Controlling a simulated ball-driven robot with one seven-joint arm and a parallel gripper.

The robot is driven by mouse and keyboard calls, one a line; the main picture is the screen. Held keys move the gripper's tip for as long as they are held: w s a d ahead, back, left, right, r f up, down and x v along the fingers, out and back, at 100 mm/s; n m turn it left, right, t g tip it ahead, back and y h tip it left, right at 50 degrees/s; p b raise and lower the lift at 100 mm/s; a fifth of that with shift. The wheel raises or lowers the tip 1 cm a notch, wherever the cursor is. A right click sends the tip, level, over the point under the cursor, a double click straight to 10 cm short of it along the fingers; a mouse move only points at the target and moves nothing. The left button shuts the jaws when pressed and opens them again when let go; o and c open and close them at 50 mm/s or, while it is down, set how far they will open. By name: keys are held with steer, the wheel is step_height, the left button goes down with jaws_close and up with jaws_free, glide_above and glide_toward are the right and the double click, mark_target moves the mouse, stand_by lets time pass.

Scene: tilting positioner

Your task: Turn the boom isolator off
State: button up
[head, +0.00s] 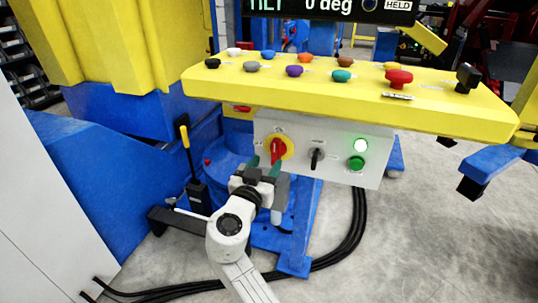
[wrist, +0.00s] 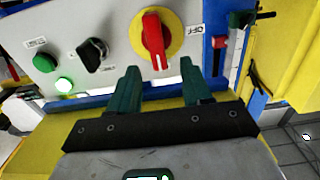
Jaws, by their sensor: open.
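The boom isolator appears to be the red rotary handle (head: 277,150) on a yellow disc, at the left of a light grey control box (head: 325,135). In the wrist view the red handle (wrist: 154,38) stands nearly upright, its white-marked end toward my fingers. An "OFF" label (wrist: 187,38) is to the right of the disc there. My gripper (head: 265,165) is open and empty just below the handle in the head view. In the wrist view the two green fingers of my gripper (wrist: 162,72) are spread to either side of the handle's line, apparently short of it.
A black selector knob (head: 316,158), a lit lamp (head: 361,146) and a green button (head: 356,163) share the box. A yellow console (head: 440,106) with several coloured knobs overhangs it. Black cables (head: 350,235) cross the floor. A yellow-handled lever (head: 185,137) stands at left.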

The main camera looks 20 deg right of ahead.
mark_target(274, 152)
steer(key=x, duration=0.6)
steer(key=shift+d+b, duration=0.3)
jaws_close()
